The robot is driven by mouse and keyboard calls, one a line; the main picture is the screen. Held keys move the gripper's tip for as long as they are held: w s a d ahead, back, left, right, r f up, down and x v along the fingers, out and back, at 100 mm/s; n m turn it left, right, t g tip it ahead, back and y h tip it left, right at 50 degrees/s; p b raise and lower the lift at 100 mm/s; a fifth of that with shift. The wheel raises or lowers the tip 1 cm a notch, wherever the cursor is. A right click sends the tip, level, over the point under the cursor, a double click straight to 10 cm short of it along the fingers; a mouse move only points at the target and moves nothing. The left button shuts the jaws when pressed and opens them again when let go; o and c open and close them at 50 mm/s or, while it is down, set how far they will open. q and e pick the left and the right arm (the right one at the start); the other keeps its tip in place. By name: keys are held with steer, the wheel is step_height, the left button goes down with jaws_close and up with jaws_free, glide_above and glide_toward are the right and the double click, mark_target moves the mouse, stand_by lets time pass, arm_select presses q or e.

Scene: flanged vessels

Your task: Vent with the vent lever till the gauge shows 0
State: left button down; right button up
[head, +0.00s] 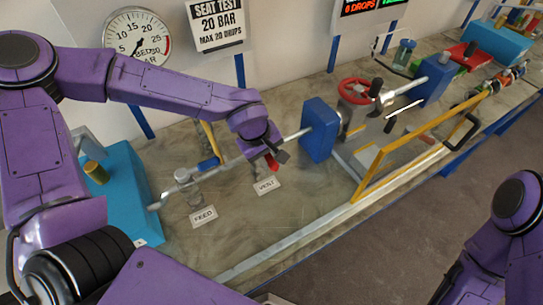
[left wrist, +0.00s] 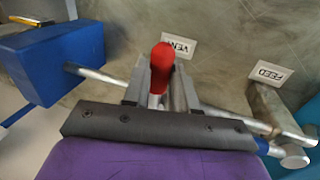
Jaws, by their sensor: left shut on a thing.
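The red vent lever (head: 272,163) stands on the pipe beside the VENT label (head: 266,186). My left gripper (head: 270,152) is at it in the head view. In the left wrist view the red lever grip (left wrist: 162,62) sticks up between the two grey fingers of my left gripper (left wrist: 160,92), which is shut on it. The fingers hide the lever's lower part. The round white pressure gauge (head: 137,40) hangs on the wall at the upper left; its needle is too small to read surely. My right arm shows at the right edge, its gripper out of view.
The feed valve (head: 186,178) stands left of the vent lever, by the FEED label (head: 203,216). A blue block (head: 319,130) on the pipe is to the right, a teal block (head: 118,190) to the left. A yellow frame (head: 400,140) lies further right. The bench front is clear.

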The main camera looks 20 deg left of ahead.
arm_select(q)
steer(key=shift+s+f, duration=0.3)
steer(key=shift+f, duration=0.1)
steer(key=c, duration=0.9)
jaws_free()
steer(key=shift+w+r, duration=0.15)
steer(key=shift+a+r, duration=0.1)
steer(key=shift+r, duration=0.15)
steer(key=b+v, duration=0.1)
steer(key=v, duration=0.9)
